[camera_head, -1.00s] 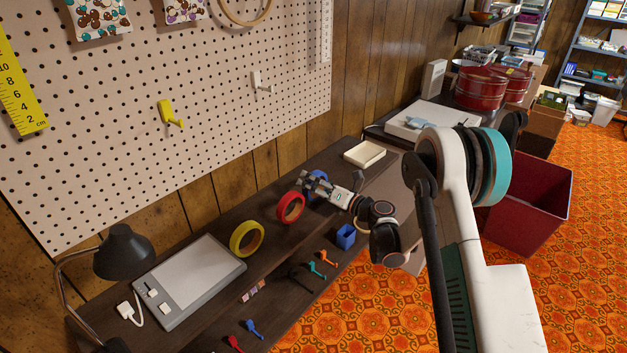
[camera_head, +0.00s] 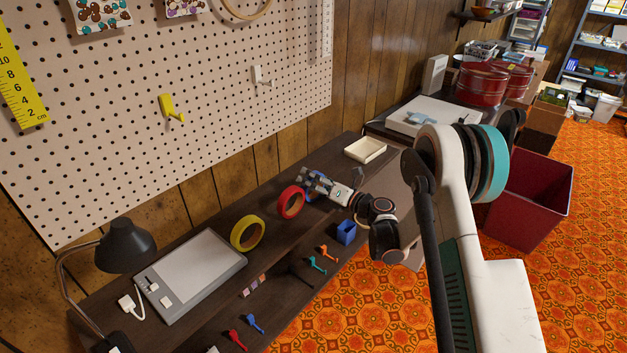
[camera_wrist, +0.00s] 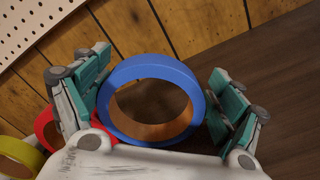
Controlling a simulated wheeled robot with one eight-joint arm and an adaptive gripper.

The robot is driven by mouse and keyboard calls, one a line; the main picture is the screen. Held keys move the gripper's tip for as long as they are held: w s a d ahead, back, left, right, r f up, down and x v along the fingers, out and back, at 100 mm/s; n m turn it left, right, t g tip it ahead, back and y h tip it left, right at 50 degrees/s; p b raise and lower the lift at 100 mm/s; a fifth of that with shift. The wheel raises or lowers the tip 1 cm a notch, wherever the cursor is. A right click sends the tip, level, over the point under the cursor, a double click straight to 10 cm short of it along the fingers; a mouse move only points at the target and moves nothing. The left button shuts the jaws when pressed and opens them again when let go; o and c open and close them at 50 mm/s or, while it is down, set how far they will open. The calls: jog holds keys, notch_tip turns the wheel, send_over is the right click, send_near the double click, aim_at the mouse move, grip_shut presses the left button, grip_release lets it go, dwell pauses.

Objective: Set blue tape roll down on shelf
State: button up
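The blue tape roll (camera_wrist: 152,68) stands on edge on the dark wooden shelf (camera_wrist: 275,60), between the fingers of my gripper (camera_wrist: 160,70) in the wrist view. The fingers are spread to either side of it, with the left finger very near or touching its rim. The lower edge of the roll is hidden by my gripper's body. In the head view my gripper (camera_head: 318,184) is at the right part of the shelf (camera_head: 210,222) and mostly covers the blue roll.
A red tape roll (camera_head: 291,202) stands just left of my gripper, and a yellow roll (camera_head: 247,233) further left. A cream tray (camera_head: 365,150) lies to the right. A blue cup (camera_head: 346,232) and small coloured hooks are on the lower front level. The pegboard (camera_head: 200,80) rises behind.

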jog(key=shift+d+f, duration=0.15)
jog(key=shift+d, duration=0.05)
jog(key=v, duration=1.1)
jog(key=shift+s+d, duration=0.25)
jog(key=shift+s, duration=0.1)
